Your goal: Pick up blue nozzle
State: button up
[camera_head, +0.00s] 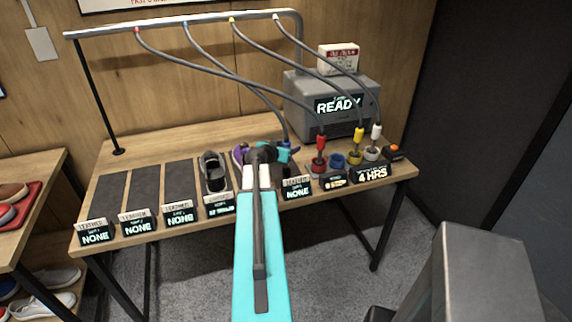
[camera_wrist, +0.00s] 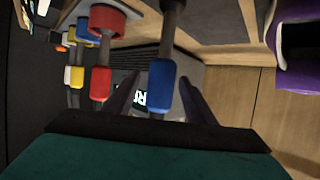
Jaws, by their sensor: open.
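The blue nozzle (camera_wrist: 161,88) hangs at the end of its dark hose in the wrist view. It also shows small in the head view (camera_head: 286,143), just past the teal end of my arm. My gripper (camera_wrist: 158,80) is open, with one dark finger on each side of the blue nozzle. Whether either finger touches it I cannot tell. In the head view my own arm hides most of the fingers (camera_head: 283,152).
The blue cup (camera_head: 337,160) looks empty. A purple shoe (camera_wrist: 297,62) is close by. A grey machine (camera_head: 310,94) stands behind.

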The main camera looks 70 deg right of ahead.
jog(key=p+x, duration=0.1)
jog(key=x, duration=0.1)
jog(key=shift+d+f, duration=0.1)
jog(key=shift+d, duration=0.2)
dwell(0.4)
grip_shut()
